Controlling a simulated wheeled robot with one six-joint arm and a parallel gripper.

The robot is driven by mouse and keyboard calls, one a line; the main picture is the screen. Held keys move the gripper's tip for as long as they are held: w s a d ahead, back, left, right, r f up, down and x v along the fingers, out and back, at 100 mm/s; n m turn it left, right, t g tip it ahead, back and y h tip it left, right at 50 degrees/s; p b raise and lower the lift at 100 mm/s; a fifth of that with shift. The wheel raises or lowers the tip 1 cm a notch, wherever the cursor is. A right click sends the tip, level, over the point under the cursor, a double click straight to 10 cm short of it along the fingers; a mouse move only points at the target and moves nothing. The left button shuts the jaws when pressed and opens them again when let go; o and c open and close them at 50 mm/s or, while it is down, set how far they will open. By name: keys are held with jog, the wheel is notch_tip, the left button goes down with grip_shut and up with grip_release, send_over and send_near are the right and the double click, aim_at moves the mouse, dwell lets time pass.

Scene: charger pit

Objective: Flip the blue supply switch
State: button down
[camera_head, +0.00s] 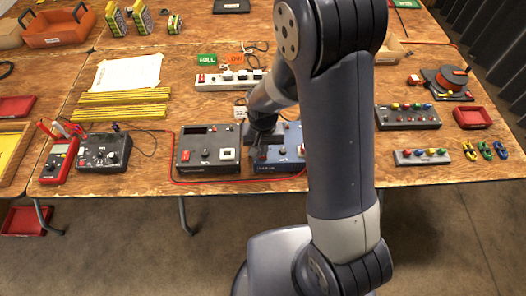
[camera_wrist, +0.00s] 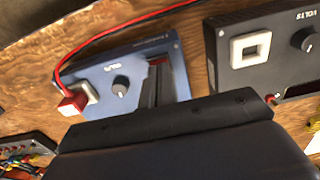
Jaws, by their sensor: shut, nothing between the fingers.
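The blue supply (camera_head: 290,135) is a box near the table's front edge, partly hidden by my arm. In the wrist view its blue panel (camera_wrist: 145,60) shows a black knob (camera_wrist: 120,85) and a supply switch (camera_wrist: 75,103) with a red rocker in a white frame. My gripper (camera_head: 259,152) is shut and empty, over the left part of the blue supply in the head view. In the wrist view its dark fingers (camera_wrist: 155,85) are across the panel from the switch, with the knob between. I cannot tell whether they touch the panel.
A black supply (camera_head: 195,140) with a white-framed switch stands just left of the blue one. A power strip (camera_head: 215,80) lies behind. A red cable (camera_head: 172,165) runs around the supplies. A red meter (camera_head: 58,160) and a black button box (camera_head: 407,117) stand on either side.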

jog(key=shift+f+b, duration=0.3)
jog(key=shift+f, duration=0.15)
jog(key=shift+r, duration=0.15)
jog(key=shift+r+p, duration=2.5)
jog(key=shift+r, duration=0.95)
jog(key=shift+f, duration=0.2)
notch_tip(320, 180, down, 7)
jog(key=b, duration=0.5)
jog(key=shift+r, duration=0.15)
